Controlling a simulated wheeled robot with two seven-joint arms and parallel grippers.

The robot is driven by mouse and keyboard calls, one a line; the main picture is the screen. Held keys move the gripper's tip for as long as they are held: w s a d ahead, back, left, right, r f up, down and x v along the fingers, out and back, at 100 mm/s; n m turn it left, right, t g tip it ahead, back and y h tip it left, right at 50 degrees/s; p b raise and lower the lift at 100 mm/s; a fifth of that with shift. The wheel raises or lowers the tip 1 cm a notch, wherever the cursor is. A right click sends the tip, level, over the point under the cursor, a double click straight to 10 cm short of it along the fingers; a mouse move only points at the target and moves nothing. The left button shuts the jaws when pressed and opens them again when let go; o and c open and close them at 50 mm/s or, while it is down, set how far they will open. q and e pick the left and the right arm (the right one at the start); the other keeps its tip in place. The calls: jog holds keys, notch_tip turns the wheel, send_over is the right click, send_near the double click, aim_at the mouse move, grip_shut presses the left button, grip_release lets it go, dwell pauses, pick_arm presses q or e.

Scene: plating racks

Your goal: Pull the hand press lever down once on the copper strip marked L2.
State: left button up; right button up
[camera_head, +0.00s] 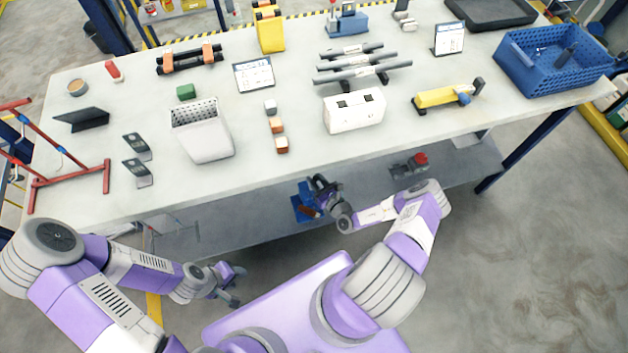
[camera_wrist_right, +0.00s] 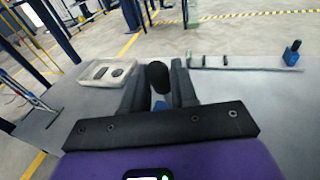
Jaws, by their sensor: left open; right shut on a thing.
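A blue hand press (camera_head: 305,207) shows below the table's front edge, partly hidden by my right gripper (camera_head: 320,190). In the right wrist view the right fingers (camera_wrist_right: 159,92) are shut around a lever with a black rounded knob (camera_wrist_right: 158,74). A little blue shows under the knob between the fingers. My left gripper (camera_head: 236,284) is open and empty, low in front of the table and apart from it. I cannot make out a copper strip or an L2 mark; the press bed is hidden.
The table (camera_head: 85,182) carries a white bin (camera_head: 205,140), a white box (camera_head: 354,111), a yellow tool (camera_head: 445,95) and a blue crate (camera_head: 552,60). A lower shelf (camera_head: 250,222) runs underneath, with a red-topped item (camera_head: 419,160). The floor at right is clear.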

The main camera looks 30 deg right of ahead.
jog(key=shift+w+a+r, duration=0.15)
jog(key=shift+w+d+r, duration=0.1)
jog(key=shift+w+d, duration=0.1)
jog(key=shift+w, duration=0.7)
jog(key=o, duration=1)
jog(key=shift+d, duration=0.1)
jog(key=shift+s, duration=0.15)
jog(key=shift+s, duration=0.3)
jog(key=s+p, duration=0.3)
jog(key=s, duration=0.4)
jog(key=shift+d+r, duration=0.3)
jog(key=shift+s, duration=0.1)
